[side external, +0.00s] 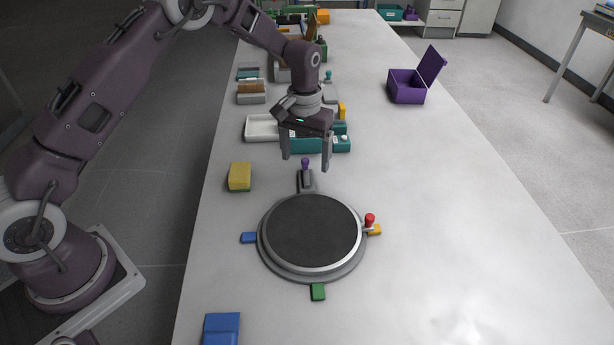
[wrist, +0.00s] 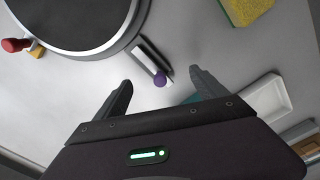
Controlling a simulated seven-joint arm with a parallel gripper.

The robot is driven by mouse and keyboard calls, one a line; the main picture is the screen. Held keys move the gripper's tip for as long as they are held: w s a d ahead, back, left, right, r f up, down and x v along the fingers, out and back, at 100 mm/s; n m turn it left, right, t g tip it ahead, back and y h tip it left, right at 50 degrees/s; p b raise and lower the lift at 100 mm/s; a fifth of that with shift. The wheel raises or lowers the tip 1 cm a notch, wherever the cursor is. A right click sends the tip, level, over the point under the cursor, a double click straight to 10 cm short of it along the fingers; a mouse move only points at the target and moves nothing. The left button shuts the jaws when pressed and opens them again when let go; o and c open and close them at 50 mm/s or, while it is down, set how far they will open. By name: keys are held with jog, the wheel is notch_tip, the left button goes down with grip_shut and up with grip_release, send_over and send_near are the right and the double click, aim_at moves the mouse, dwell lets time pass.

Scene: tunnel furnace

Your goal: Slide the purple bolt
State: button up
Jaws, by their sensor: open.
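The purple bolt (side external: 305,164) is a small purple knob on a short grey slide mount (side external: 306,181) at the far edge of a round dark turntable (side external: 311,233). In the wrist view the purple knob (wrist: 160,80) shows between and just beyond my fingertips. My gripper (side external: 306,164) is open and pointed down, with its fingers on either side of the knob in the side view; it also shows in the wrist view (wrist: 160,77). I cannot tell how far above the knob the fingertips are. Nothing is held.
A red knob (side external: 370,220) stands on the turntable's right by a yellow tab (side external: 375,230). Blue (side external: 249,238) and green (side external: 318,291) tabs edge it. A yellow sponge (side external: 240,176) lies left; a white tray (side external: 261,128) and teal box (side external: 330,144) stand behind. The table's right side is mostly clear.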

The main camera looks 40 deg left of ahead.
aim_at(305, 160)
notch_tip(305, 160, up, 7)
dwell(0.6)
